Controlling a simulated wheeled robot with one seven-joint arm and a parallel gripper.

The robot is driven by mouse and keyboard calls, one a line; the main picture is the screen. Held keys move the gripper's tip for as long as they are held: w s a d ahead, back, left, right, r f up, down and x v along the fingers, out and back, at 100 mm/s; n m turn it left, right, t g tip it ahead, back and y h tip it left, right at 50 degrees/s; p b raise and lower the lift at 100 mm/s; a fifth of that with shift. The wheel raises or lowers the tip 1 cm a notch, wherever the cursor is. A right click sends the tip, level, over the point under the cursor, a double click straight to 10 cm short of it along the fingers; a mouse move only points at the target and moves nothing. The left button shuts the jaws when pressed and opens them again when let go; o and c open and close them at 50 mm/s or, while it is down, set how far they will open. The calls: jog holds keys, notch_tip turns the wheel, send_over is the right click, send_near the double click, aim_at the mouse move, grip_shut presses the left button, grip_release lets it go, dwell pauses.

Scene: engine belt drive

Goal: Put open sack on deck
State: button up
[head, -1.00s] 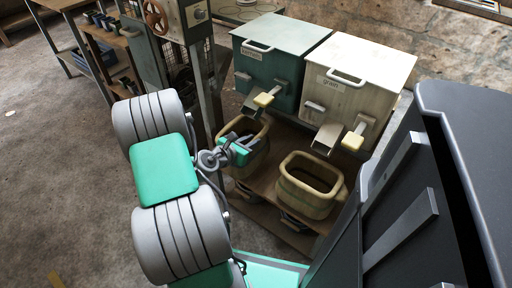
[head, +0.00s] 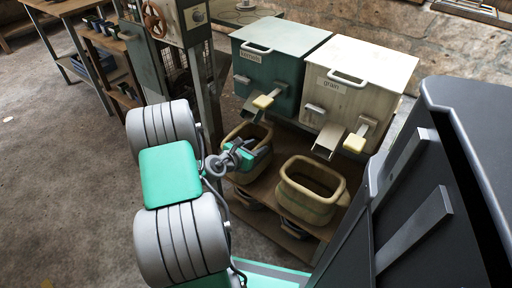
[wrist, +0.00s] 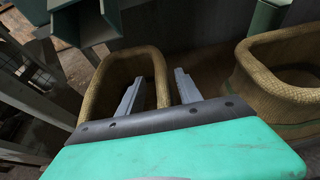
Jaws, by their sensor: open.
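Two open tan sacks with thick rolled rims stand on a brown wooden shelf (head: 268,200). The left sack (head: 232,172) is below the teal bin's chute, and the right sack (head: 312,190) is below the white bin's chute. My gripper (head: 255,160) is at the left sack's rim. In the wrist view my gripper's two grey fingers (wrist: 157,92) are apart, with the right rim of the left sack (wrist: 150,62) between them. I cannot tell if they touch it. The right sack (wrist: 280,80) stands to their right. I cannot pick out the deck for certain.
A teal bin (head: 272,62) and a white bin labelled grain (head: 352,85) stand behind the sacks, with chutes and yellow-ended levers overhanging them. A metal post with a handwheel (head: 157,15) rises left of the sacks. A workbench (head: 62,10) is at far left.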

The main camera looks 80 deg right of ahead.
jog(key=p+v, duration=0.4)
jog(key=v, duration=0.8)
jog(key=w+a+r+m+t+y, duration=0.2)
jog(key=w+a+m+t+y, duration=0.45)
jog(key=w+a, duration=0.9)
jog(key=w+a+r+m+y, duration=0.2)
jog(key=w+a+m, duration=0.1)
jog(key=a, duration=0.5)
jog(key=w+a+r+m+y, duration=0.1)
jog(key=w+a+r+m, duration=0.15)
jog(key=a, duration=0.55)
jog(key=s+a+r+m+y, duration=0.1)
jog(key=s+a+r+y, duration=0.1)
jog(key=a, duration=1)
jog(key=shift+s+a+r+t+y, duration=0.2)
jog(key=shift+r+t+y, duration=0.25)
jog(key=shift+r, duration=0.3)
